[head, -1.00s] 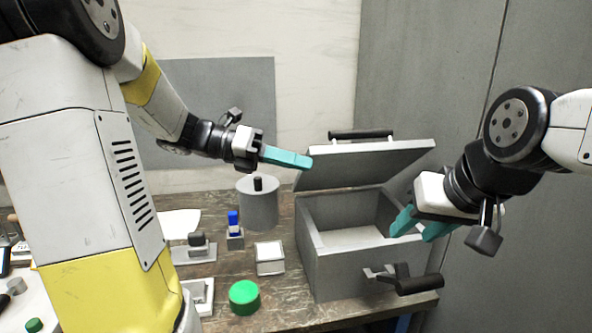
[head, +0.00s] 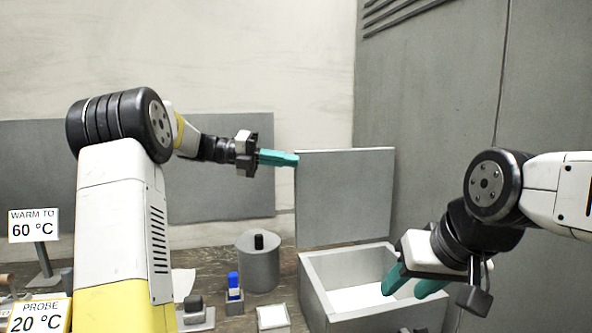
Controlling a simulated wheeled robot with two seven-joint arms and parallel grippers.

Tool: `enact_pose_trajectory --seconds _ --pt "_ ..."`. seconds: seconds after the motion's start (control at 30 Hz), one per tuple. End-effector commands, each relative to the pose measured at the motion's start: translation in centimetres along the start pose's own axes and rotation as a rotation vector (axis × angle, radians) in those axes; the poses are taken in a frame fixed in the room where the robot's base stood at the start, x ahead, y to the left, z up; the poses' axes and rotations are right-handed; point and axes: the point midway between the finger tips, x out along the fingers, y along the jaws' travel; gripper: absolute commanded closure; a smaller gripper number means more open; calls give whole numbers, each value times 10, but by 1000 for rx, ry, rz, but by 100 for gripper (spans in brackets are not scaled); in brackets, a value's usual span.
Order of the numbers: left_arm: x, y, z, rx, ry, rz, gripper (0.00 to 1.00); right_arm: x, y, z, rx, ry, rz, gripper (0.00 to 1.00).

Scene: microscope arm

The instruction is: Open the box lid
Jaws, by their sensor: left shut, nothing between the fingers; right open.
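The grey box (head: 316,292) stands on the bench at centre right, and its pale inside floor shows. Its grey lid (head: 345,196) stands about upright at the back of the box. My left gripper (head: 297,160) is shut and empty, its teal fingertips at the upper left edge of the lid; I cannot tell if they touch it. My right gripper (head: 408,288) is open and empty, its teal fingers over the right part of the box opening. The front of the box is cut off at the bottom of the view.
A grey cylinder with a black knob (head: 259,265) stands left of the box. A small blue-topped item (head: 234,284), a dark-topped block (head: 194,306) and a white-topped block (head: 272,317) are nearby. Signs reading 60 °C (head: 34,226) and 20 °C (head: 40,315) stand far left.

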Motion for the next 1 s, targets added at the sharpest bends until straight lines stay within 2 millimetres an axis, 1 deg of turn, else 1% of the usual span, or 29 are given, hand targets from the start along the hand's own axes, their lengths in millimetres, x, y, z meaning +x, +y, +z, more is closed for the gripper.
enact_pose_trajectory --seconds 0.03,0.1,0.3,0.5,0.87,0.93,1.0 --pt "-2 4 6 2 -1 0 100 0 0 0 0 0 0 57" --pt "-4 7 13 0 -1 0 100 0 0 0 0 0 0 57" --pt "-8 12 24 2 0 0 100 0 0 0 0 0 0 57" --pt "-9 14 28 1 1 0 100 0 0 0 0 0 0 57" --pt "-10 14 28 1 1 0 100 0 0 0 0 0 0 57" --pt "-12 14 28 1 0 0 100 0 0 0 0 0 0 57" --pt "-18 15 28 1 -1 1 100 0 0 0 0 0 0 57"
